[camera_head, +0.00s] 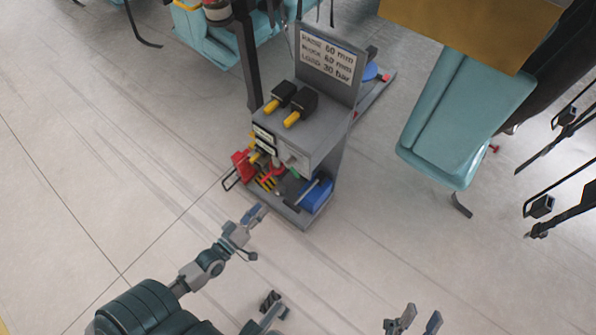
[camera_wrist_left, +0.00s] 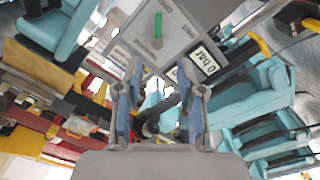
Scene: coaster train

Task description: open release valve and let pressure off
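The grey pump stand (camera_head: 318,142) is at the upper centre of the head view. In the left wrist view, its grey panel (camera_wrist_left: 178,30) carries a green lever (camera_wrist_left: 157,28), which looks like the release valve. Beside it, a display (camera_wrist_left: 208,62) appears to read "0 bar", perhaps with part of the reading hidden. My left gripper (camera_head: 258,211) is low in front of the stand. Its fingers are apart and empty in the left wrist view (camera_wrist_left: 159,75), short of the lever and not touching it. My right gripper (camera_head: 418,316) is open and empty at the bottom edge.
A sign (camera_head: 327,61) on the stand gives ring, block and load values. Two black blocks with yellow ends (camera_head: 302,105) sit on its top. A blue bin (camera_head: 316,194) and red tools are on its lower shelf. A teal seat (camera_head: 455,115) stands to the right. The floor between is clear.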

